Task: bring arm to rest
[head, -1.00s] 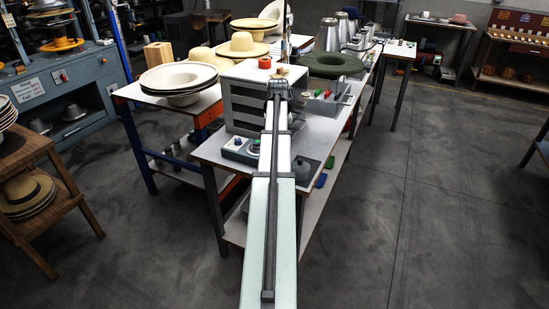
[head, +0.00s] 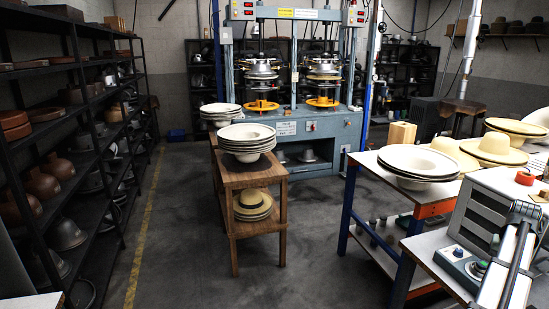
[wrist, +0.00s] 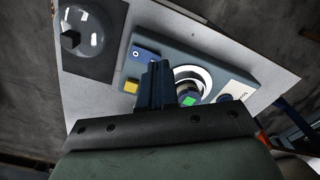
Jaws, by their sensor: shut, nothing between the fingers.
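My gripper (wrist: 158,85) shows in the wrist view with its dark fingers together and nothing between them. It is over a blue-grey control box (wrist: 195,72) with a yellow button, a green-topped knob and a blue button. The box lies on a light grey table top (wrist: 228,40). In the head view my pale arm runs up from the lower right corner, and my fingertips are out of that view. The control box (head: 462,266) also shows there, beside my arm. I cannot tell whether the fingers touch the box.
A wooden stand (head: 233,180) holds stacked hat blanks. A blue press (head: 325,135) stands at the back. A side table (head: 372,160) with pale hats is left of my arm. Shelves (head: 85,150) line the left wall. The floor between them is clear.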

